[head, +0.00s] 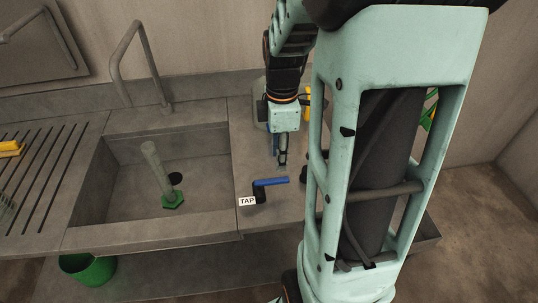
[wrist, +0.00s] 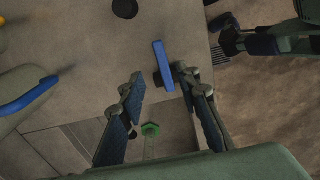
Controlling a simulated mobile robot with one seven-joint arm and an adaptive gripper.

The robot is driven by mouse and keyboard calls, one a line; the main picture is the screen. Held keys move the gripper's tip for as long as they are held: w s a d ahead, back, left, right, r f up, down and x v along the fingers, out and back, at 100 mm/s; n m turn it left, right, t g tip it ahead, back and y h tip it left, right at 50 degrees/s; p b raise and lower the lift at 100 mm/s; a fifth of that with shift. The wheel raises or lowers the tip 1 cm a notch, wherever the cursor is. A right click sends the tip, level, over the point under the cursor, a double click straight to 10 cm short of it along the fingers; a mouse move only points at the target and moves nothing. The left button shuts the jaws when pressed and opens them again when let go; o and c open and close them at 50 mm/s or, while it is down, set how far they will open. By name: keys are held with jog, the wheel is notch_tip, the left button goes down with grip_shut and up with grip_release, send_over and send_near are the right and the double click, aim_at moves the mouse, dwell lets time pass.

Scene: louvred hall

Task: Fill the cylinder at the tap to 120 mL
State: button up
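The cylinder (head: 157,172), pale with a green hexagonal foot, stands in the sink by the dark drain. The tap's blue lever (head: 271,181) sits on a black base beside the "TAP" label, on the counter right of the sink. My gripper (head: 282,163) points down just behind the lever in the head view. In the wrist view its fingers (wrist: 159,82) are open and apart, with the lever (wrist: 162,62) showing between the tips. Contact cannot be told.
The bent spout (head: 128,48) rises behind the sink (head: 115,185); no stream shows. A grooved drainboard (head: 40,170) with a yellow item (head: 10,149) lies left. A green bucket (head: 88,269) stands below the counter. A grey, blue-trimmed object (wrist: 30,90) is near my gripper.

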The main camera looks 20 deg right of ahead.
aim_at(279, 179)
jog(key=shift+s+f+b, duration=0.15)
jog(key=shift+f+b, duration=0.45)
jog(key=shift+f, duration=0.1)
notch_tip(279, 179, down, 9)
jog(key=b, duration=0.6)
jog(key=shift+r+b, duration=0.15)
jog(key=shift+b, duration=0.2)
grip_shut()
